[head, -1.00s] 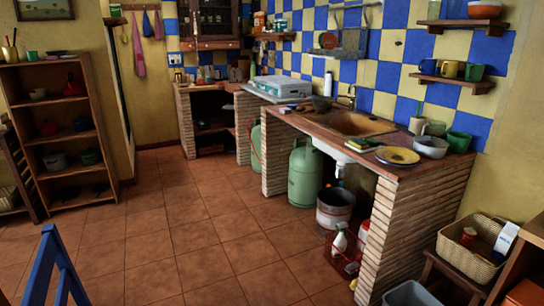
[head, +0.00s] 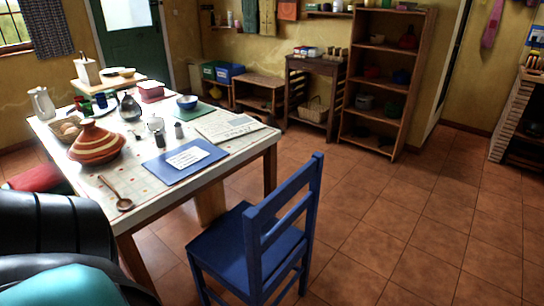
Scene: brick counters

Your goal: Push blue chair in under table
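The blue chair (head: 250,250) stands upright at the right side of the table in the head view. Its seat faces the table and its backrest is on the side away from it. The chair sits out from the table, with part of the seat near the table's edge. The table (head: 268,142) has a white edge and carries dishes. Neither of my grippers shows in the view; only a dark and teal part of my own body fills the lower left corner.
On the table are a striped tagine (head: 95,145), a wooden spoon (head: 116,194), a blue folder (head: 160,170) and a newspaper (head: 228,127). A red seat (head: 45,177) is at the table's left. Open tiled floor (head: 410,240) lies right of the chair; a wooden shelf (head: 398,130) stands behind.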

